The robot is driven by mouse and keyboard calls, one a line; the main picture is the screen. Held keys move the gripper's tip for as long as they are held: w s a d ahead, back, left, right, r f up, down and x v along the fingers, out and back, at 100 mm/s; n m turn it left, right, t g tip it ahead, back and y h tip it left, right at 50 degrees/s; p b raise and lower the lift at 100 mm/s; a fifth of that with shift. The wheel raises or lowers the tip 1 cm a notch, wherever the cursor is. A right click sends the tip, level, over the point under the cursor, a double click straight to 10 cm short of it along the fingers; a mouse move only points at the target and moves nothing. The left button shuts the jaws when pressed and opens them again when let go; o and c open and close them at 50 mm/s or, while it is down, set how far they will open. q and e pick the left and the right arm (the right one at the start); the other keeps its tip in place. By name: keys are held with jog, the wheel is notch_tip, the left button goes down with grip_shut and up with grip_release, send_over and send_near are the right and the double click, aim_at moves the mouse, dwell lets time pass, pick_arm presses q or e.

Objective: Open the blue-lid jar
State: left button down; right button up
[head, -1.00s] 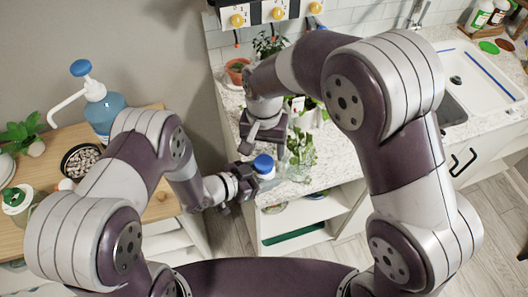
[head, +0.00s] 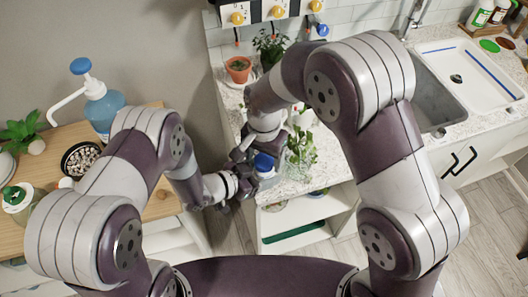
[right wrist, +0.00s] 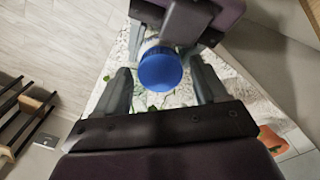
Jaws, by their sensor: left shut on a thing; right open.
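The jar with the blue lid (head: 264,162) is upright at the near left corner of the speckled counter. My left gripper (head: 248,181) is shut on the jar body from the left, and hides part of it. In the right wrist view the round blue lid (right wrist: 160,69) faces the camera, with a little of the pale jar body (right wrist: 147,45) behind it. My right gripper (right wrist: 160,73) is open, with one finger on each side of the lid and gaps showing. Whether its tips reach past the lid is unclear.
A leafy plant in a clear vessel (head: 299,150) stands close to the right of the jar. A terracotta pot (head: 238,70) and another plant (head: 269,48) stand farther back. A pump bottle (head: 103,110) stands on the wooden table at left. The sink (head: 437,92) is at right.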

jog(key=c, duration=1.1)
jog(key=n, duration=0.3)
jog(key=o, duration=1.2)
jog(key=shift+c, duration=0.2)
jog(key=shift+r, duration=0.1)
